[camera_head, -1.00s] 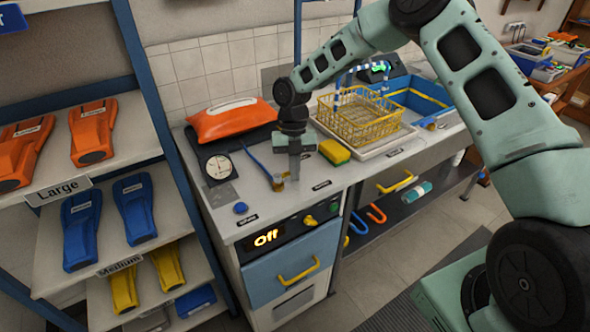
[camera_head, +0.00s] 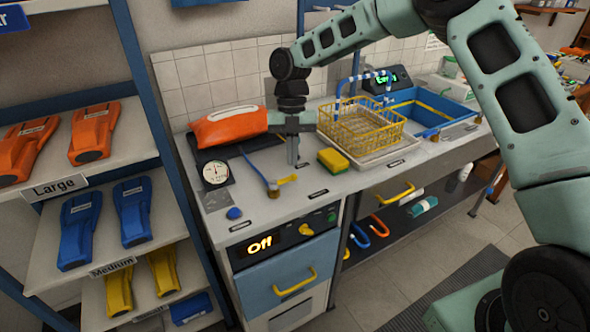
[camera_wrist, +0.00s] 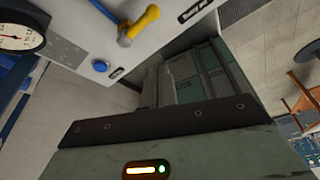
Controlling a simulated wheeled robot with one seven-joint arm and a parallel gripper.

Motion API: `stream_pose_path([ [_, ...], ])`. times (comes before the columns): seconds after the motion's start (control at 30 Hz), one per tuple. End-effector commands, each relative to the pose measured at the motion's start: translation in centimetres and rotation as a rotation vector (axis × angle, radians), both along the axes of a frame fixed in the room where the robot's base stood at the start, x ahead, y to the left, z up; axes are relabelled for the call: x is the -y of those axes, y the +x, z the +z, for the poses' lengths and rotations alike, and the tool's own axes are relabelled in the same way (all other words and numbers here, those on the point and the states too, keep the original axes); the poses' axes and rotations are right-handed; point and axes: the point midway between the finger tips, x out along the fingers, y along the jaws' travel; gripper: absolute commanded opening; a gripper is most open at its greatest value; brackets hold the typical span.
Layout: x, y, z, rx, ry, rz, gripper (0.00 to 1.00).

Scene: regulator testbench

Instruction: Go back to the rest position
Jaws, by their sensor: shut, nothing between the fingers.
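My gripper (camera_head: 293,152) hangs pointing down above the worktop, between the orange packet and the yellow-green sponge. Its fingers are together with nothing between them. The worktop (camera_head: 262,207) below carries a dial gauge (camera_head: 215,172), a blue button (camera_head: 234,213) and a yellow-handled valve (camera_head: 287,180). The gauge (camera_wrist: 18,38), the yellow handle (camera_wrist: 140,22) and the button (camera_wrist: 100,65) also show in the wrist view.
A yellow wire basket (camera_head: 362,124) and a blue sink (camera_head: 425,108) stand right of my gripper. The sponge (camera_head: 333,160) and orange packet (camera_head: 229,127) lie close by. A shelf (camera_head: 60,212) with orange, blue and yellow parts stands at left. The panel display (camera_head: 259,245) reads "Off".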

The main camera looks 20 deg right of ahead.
Motion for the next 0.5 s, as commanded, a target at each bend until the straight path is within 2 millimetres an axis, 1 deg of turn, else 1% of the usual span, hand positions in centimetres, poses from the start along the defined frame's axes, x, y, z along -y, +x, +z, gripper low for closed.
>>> stream_pose_path([
  [0.13,-0.07,0.15,0.55,0.000,0.000,0.001,0.00],
  [0.5,-0.05,0.14,0.56,0.000,0.000,0.001,0.00],
])
